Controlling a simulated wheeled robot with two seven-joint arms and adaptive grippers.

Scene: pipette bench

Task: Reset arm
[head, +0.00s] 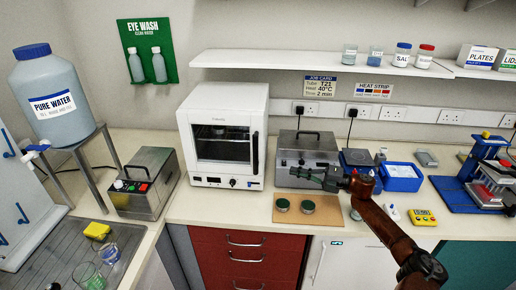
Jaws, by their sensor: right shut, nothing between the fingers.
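My right arm reaches in from the lower right. Its gripper (315,174) is shut and empty, pointing left in front of the grey metal box with a top handle (305,146). It is above the back edge of a brown mat (292,219), which bears two round dark-green-topped items (282,205). The gripper appears apart from them. My left gripper is not in view.
A white oven (224,134) stands left of the gripper. A blue tray (400,177), a yellow device (422,217) and a blue stand (484,175) lie to the right. A shelf (320,64) with jars runs above. A sink and water tank (48,95) are at left.

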